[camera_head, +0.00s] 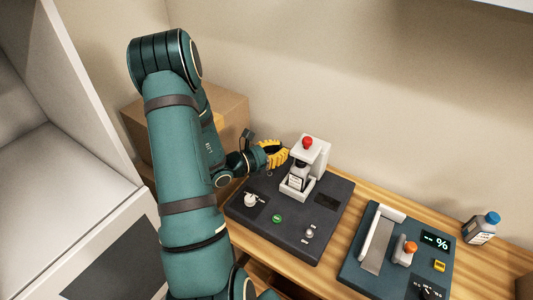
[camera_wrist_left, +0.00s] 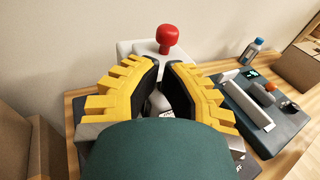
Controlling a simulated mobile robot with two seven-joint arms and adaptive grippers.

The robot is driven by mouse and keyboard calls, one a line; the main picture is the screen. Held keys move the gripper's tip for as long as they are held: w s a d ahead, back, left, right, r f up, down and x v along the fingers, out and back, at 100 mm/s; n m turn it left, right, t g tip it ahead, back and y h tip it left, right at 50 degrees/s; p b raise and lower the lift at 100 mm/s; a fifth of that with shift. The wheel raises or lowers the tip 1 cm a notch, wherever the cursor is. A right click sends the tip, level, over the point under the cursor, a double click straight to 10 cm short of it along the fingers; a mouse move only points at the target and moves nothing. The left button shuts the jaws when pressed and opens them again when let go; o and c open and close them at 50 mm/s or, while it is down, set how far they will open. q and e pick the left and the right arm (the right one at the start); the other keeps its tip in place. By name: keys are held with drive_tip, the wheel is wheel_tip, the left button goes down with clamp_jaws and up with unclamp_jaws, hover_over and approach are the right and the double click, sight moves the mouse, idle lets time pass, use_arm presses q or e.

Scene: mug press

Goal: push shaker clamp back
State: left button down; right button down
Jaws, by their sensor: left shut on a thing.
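The shaker (camera_head: 262,222) is a dark flat unit on the wooden bench, with a white clamp (camera_head: 312,154) standing at its back and a red knob (camera_head: 308,142) on top. My left gripper (camera_head: 286,154) reaches in from the left at the clamp's upper part. In the left wrist view its yellow-backed fingers (camera_wrist_left: 167,88) are closed in on a pale grey piece of the clamp, mostly hidden by the fingers. The red knob (camera_wrist_left: 167,38) stands just beyond the fingertips. My right gripper is not in view.
A second dark teal unit (camera_head: 360,283) with a pale bar and an orange knob (camera_head: 410,247) stands to the right. A blue-capped bottle (camera_head: 480,230) is farther right. A cardboard box (camera_head: 228,110) stands behind my left arm, near the wall.

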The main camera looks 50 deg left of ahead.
sight(296, 150)
use_arm(q)
drive_tip(key=w, duration=0.4)
drive_tip(key=w+d, duration=0.1)
drive_tip(key=w, duration=0.1)
drive_tip(key=shift+w+f, duration=0.1)
drive_tip(key=shift+f, duration=0.2)
drive_tip(key=w, duration=0.2)
drive_tip(key=w+a+b, duration=0.1)
drive_tip(key=w, duration=0.2)
drive_tip(key=shift+w+a+f, duration=0.1)
drive_tip(key=shift+w+a, duration=0.25)
drive_tip(key=shift+a, duration=0.15)
